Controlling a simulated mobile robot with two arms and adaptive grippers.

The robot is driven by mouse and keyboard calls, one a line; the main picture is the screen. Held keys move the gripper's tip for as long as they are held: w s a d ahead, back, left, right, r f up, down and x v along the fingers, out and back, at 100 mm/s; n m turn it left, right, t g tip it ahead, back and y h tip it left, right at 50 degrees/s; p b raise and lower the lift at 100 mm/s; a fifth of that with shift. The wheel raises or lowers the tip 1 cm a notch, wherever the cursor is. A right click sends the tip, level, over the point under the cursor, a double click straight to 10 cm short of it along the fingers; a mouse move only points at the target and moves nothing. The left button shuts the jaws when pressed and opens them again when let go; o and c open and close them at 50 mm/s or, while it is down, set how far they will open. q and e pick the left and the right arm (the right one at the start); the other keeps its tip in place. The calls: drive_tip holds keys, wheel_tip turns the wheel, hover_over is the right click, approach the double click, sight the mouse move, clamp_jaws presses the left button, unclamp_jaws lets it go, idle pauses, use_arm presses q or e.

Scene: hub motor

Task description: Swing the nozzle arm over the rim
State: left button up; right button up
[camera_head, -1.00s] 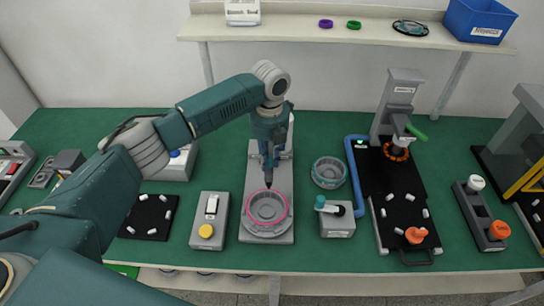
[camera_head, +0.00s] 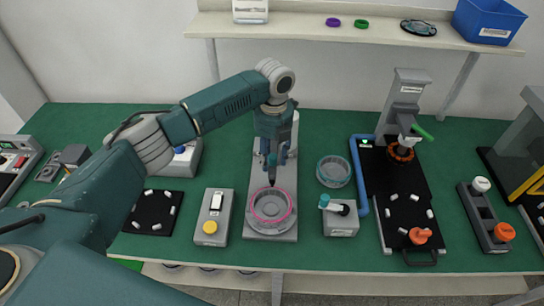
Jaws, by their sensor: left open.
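A round grey hub part (camera_head: 287,222) with a pink line around its rim (camera_head: 289,213) sits in the front of a grey station (camera_head: 284,236) on the green table. My left gripper (camera_head: 271,168) points down at this station, behind and above the rim. It is open. A dark pointed tip (camera_head: 271,183) shows just below it, over the back of the rim; I cannot tell whether it is the nozzle or a fingertip. A pale upright post (camera_head: 295,130) stands behind the gripper. The gripper hides most of the nozzle arm. My right gripper is out of view.
A switch box with a yellow button (camera_head: 210,227) stands left of the station. A teal ring part (camera_head: 334,172) and a small box with a teal-tipped lever (camera_head: 340,222) stand to its right. A black-topped fixture (camera_head: 405,185) is farther right. A shelf (camera_head: 390,30) runs behind.

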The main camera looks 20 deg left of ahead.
use_arm(q)
wheel_tip(320, 180, up, 12)
idle(0.4)
drive_tip(key=shift+d+f, duration=0.1)
drive_tip(key=shift+f, duration=0.1)
